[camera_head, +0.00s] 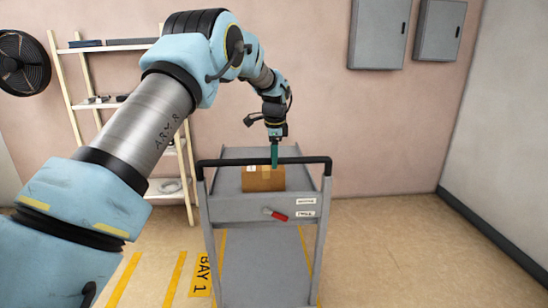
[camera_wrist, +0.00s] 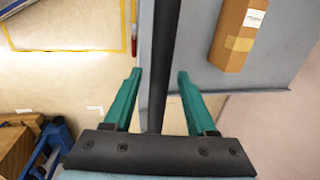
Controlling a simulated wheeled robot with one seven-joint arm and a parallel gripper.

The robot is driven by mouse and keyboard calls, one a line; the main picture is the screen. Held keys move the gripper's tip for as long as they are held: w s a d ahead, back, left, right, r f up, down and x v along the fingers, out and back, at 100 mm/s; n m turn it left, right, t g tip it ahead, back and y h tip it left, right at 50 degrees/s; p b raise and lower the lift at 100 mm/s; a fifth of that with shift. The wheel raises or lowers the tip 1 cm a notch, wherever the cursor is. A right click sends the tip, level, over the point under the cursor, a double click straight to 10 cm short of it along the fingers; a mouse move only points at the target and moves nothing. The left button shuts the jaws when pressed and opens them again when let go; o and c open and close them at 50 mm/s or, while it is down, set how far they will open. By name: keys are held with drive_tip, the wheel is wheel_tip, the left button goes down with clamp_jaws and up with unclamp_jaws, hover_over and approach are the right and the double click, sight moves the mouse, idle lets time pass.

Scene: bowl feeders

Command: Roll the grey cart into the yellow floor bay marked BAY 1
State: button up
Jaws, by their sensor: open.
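The grey cart (camera_head: 265,208) stands upright on the floor in front of me, with a black handle bar (camera_head: 220,162) across its near end. My gripper (camera_head: 274,163) points down at the bar near its middle. In the wrist view the open green fingers (camera_wrist: 158,85) are on either side of the black bar (camera_wrist: 166,45), with gaps showing between them and it. The BAY 1 label (camera_head: 200,275) is on the floor at the cart's lower left. Yellow floor stripes (camera_head: 173,280) lie left of the cart; the cart hides part of the floor.
A cardboard box (camera_head: 263,178) rides on the cart's top. A red-handled lever (camera_head: 277,216) is on its near panel. A shelf rack (camera_head: 110,105) stands at back left. Blue equipment (camera_wrist: 52,140) shows at the wrist view's lower left. Floor right of the cart is clear to the wall.

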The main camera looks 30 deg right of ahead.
drive_tip(key=r+b, duration=0.1)
drive_tip(key=r, duration=0.2)
drive_tip(key=s+r+b, duration=0.1)
drive_tip(key=r, duration=0.3)
drive_tip(key=s+a+r+b, duration=0.1)
drive_tip(key=r, duration=0.2)
drive_tip(key=shift+r, duration=0.3)
drive_tip(key=a+f+n, duration=0.3)
drive_tip(key=a+n, duration=0.3)
drive_tip(key=a, duration=0.8)
drive_tip(key=a+f+n, duration=0.2)
drive_tip(key=a+n, duration=0.3)
drive_tip(key=a, duration=0.9)
drive_tip(key=s+a+f+n, duration=0.2)
drive_tip(key=s+a+n, duration=0.1)
drive_tip(key=s+a, duration=0.3)
drive_tip(key=s+a+f+n, duration=0.2)
drive_tip(key=s+a+n, duration=0.2)
drive_tip(key=s+a, duration=0.2)
drive_tip(key=s+a+f+n, duration=0.2)
drive_tip(key=s+a+n, duration=0.1)
drive_tip(key=s+a, duration=0.3)
drive_tip(key=shift+s+a+f+n+y, duration=0.2)
drive_tip(key=shift+a+f+n+y, duration=0.2)
drive_tip(key=shift+a, duration=0.3)
